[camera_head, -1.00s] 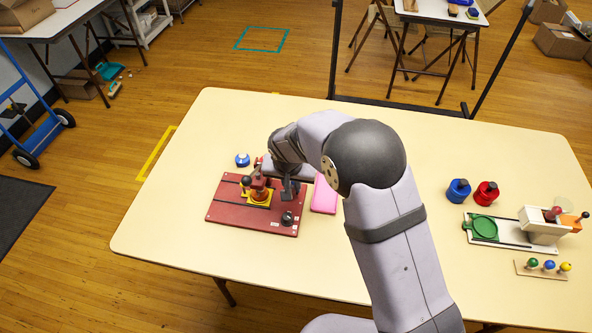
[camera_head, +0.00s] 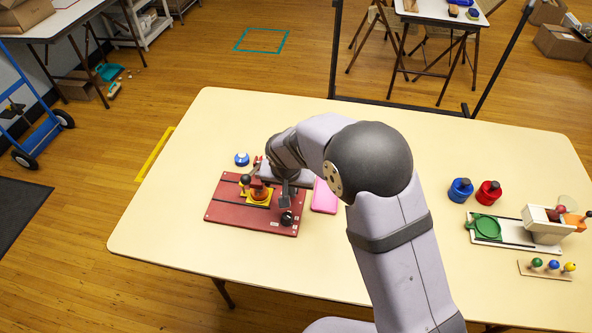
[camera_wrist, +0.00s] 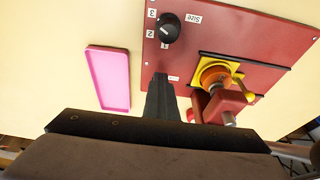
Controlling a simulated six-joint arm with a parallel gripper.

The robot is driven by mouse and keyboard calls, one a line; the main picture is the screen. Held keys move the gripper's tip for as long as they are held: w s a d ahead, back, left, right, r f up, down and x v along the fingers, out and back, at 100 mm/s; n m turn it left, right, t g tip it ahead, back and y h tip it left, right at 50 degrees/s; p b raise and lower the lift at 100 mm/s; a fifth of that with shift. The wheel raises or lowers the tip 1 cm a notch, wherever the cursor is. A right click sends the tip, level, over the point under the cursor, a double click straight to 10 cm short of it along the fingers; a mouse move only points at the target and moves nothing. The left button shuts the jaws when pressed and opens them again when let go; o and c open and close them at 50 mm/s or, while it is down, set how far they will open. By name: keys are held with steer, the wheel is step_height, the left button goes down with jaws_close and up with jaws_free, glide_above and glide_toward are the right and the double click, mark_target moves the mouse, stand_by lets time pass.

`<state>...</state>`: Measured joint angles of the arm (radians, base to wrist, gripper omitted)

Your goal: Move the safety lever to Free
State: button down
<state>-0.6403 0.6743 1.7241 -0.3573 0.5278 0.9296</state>
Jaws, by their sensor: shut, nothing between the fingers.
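A dark red board (camera_head: 228,210) lies on the cream table's left half. It carries a yellow plate (camera_wrist: 236,66) with an orange round part and a red block (camera_wrist: 226,106) with a grey rod end. A black-knobbed part (camera_head: 245,179) stands there too. I cannot tell which part is the safety lever or read its position. My gripper (camera_wrist: 160,82) is shut and empty, pointing down over the board between the black dial and the red block. Its tips are close to a small white label (camera_wrist: 174,79), too small to read. Contact with the board cannot be told.
The black dial (camera_wrist: 169,28) marked Size, with 1, 2 and 3, is on the board. A pink tray (camera_wrist: 108,76) lies beside it. A blue round object (camera_head: 242,159) is behind the board. Blue and red containers (camera_head: 488,193) and a white device stand at right. The table's front is clear.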

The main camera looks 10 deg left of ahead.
steer(key=c, duration=2.2)
jaws_free()
steer(key=shift+r, duration=0.15)
step_height(320, 180, up, 7)
steer(key=p, duration=0.5)
steer(key=shift+r, duration=0.15)
